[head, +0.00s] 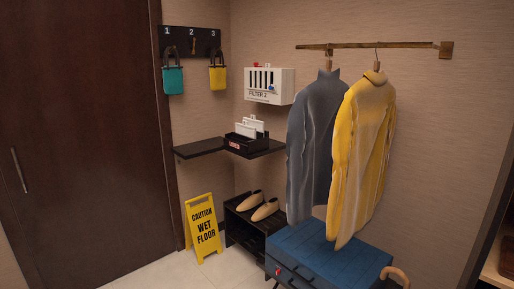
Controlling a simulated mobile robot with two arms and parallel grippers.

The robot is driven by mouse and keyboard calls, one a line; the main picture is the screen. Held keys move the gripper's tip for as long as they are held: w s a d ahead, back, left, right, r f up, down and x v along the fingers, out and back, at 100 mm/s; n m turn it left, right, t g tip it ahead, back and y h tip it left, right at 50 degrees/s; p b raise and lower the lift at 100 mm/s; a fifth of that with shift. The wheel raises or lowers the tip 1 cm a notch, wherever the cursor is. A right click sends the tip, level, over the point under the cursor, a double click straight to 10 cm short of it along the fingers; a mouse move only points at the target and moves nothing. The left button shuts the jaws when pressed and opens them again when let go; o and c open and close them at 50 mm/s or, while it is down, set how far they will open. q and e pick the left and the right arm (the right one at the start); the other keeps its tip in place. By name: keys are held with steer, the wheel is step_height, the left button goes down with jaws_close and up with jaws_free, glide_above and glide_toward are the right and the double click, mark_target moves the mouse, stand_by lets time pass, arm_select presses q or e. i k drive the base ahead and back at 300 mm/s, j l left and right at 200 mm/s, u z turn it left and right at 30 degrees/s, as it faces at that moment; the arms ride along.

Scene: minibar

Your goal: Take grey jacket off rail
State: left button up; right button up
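The grey jacket (313,135) hangs on a hanger from the wooden rail (390,45) on the right wall. A yellow jacket (363,150) hangs on its own hanger just to the right and overlaps the grey jacket's right edge. The grey jacket's hanger hook (329,52) reaches up to the rail. Neither of my grippers shows in the head view.
A blue suitcase (318,248) lies below the jackets. A shoe rack (236,226) with beige shoes (265,209) stands left of it. A yellow wet floor sign (202,228) stands near the dark door (85,140). A black corner shelf (200,148) holds a black box (240,143).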

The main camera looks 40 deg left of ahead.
mark_target(313, 112)
steer(key=u, duration=0.75)
steer(key=i+j+z, duration=0.45)
steer(key=i+j, duration=0.45)
steer(key=i, duration=0.05)
